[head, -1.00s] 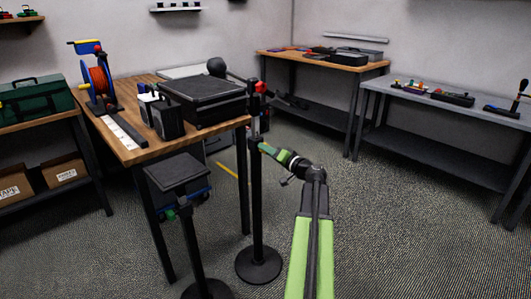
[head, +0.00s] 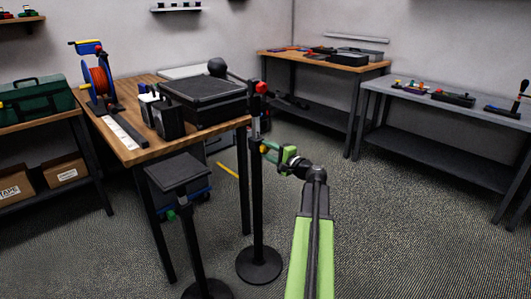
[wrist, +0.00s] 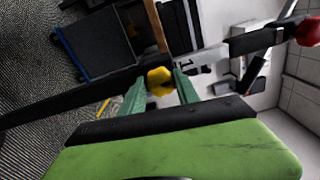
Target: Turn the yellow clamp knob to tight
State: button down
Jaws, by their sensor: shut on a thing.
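The yellow clamp knob (wrist: 160,80) is in the middle of the wrist view, on a black post (wrist: 85,97) that runs across the picture. My gripper (wrist: 161,88) has a green finger on each side of the knob and is shut on it. In the head view my gripper (head: 267,151) reaches the black post (head: 257,205) from the right, partway up. The knob is small there and mostly hidden by the fingers. The knob's markings cannot be read.
A red ball-shaped knob (head: 261,88) tops the post, above my gripper. A wooden table (head: 130,152) with a black case (head: 203,97) is close on the left. A shorter black stand (head: 178,172) is nearer. Open floor (head: 390,230) lies to the right.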

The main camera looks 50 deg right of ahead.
jog(key=shift+w+m, duration=0.1)
jog(key=shift+m, duration=0.5)
jog(key=c, duration=0.9)
grip_release()
jog(key=s+a, duration=0.1)
jog(key=s, duration=1.6)
jog(key=shift+s+a, duration=0.15)
jog(key=shift+s, duration=0.1)
